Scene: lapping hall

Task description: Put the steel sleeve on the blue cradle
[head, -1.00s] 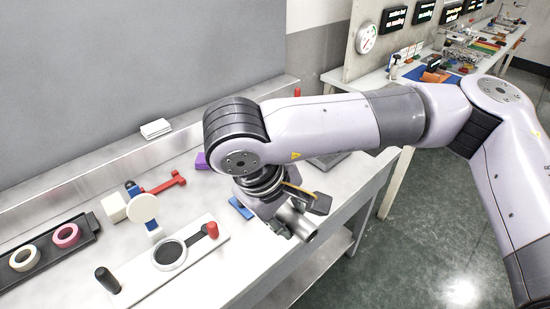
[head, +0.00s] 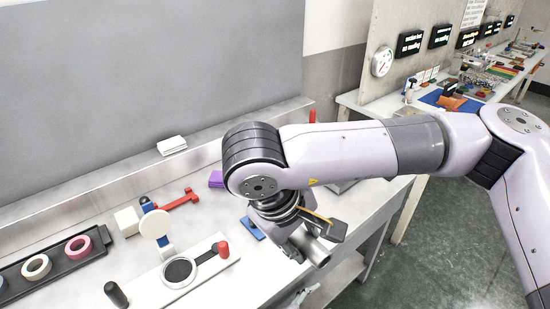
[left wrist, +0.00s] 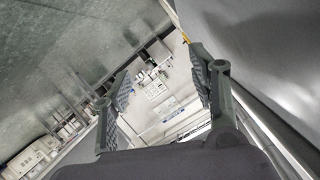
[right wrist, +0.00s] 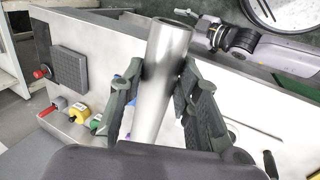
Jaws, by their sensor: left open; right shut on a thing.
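The steel sleeve (head: 319,252) is a plain grey tube, held in my right gripper (head: 303,240) near the table's front edge. In the right wrist view the sleeve (right wrist: 165,62) stands between both fingers of my right gripper (right wrist: 160,78), its open end beyond the fingertips. A low blue piece (head: 252,228), which looks like the blue cradle, lies on the table just left of the gripper, apart from the sleeve and partly hidden by the arm. My left gripper (left wrist: 160,68) is open and empty in the left wrist view.
A white board (head: 190,280) with a dark round plate, a red knob and a black knob lies left of the gripper. A white disc (head: 154,226) stands behind it. A black tray (head: 55,268) holds rings at far left. A red piece (head: 178,201) and purple block (head: 216,179) lie further back.

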